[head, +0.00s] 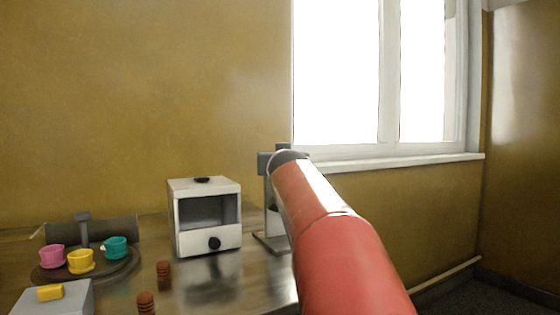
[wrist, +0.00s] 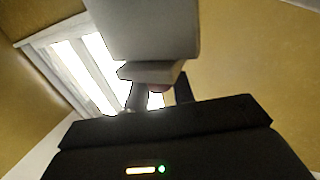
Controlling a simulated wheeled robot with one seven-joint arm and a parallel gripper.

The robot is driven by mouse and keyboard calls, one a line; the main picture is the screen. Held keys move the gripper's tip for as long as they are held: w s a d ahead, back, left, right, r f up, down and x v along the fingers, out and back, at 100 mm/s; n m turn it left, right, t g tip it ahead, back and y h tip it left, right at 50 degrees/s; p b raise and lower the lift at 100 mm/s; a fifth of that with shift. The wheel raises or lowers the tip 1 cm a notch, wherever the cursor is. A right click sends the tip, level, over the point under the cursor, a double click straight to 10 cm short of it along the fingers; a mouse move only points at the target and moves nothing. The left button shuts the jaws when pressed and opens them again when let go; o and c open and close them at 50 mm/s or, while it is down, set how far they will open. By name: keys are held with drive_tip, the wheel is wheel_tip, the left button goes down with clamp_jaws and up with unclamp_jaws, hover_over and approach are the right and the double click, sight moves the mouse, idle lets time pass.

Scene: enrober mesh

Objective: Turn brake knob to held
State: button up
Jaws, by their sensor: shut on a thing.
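A grey stand (head: 272,241) with a dark grey head (head: 264,163) is on the table beside the window. My red arm reaches up to it in the head view and hides my gripper there. In the wrist view my gripper (wrist: 158,88) has its dark fingers close together below a large grey block (wrist: 145,30). The fingers are shut on what seems to be the brake knob (wrist: 152,72), a light grey piece under the block. A small pinkish spot shows between the fingers. The knob's mark and its turned position cannot be made out.
A white box with an open front (head: 208,242) stands left of the stand. Farther left is a dark round tray (head: 45,277) with pink, yellow and teal cups.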

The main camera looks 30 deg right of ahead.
drive_tip(key=b, duration=0.3)
drive_tip(key=shift+w+f+h, duration=0.1)
drive_tip(key=shift+f+h, duration=0.2)
drive_tip(key=m+g+h+b, duration=0.1)
drive_tip(key=b, duration=0.3)
drive_tip(key=shift+m+h, duration=0.3)
drive_tip(key=shift+h, duration=0.1)
drive_tip(key=shift+m+g+h+b, duration=0.5)
drive_tip(key=shift+m+h+b, duration=0.1)
drive_tip(key=shift+h+b, duration=0.3)
drive_tip(key=shift+r+m+g+h, duration=0.2)
drive_tip(key=shift+m+g+h, duration=0.7)
drive_tip(key=shift+h, duration=0.1)
drive_tip(key=o, duration=1)
drive_tip(key=shift+c, duration=0.2)
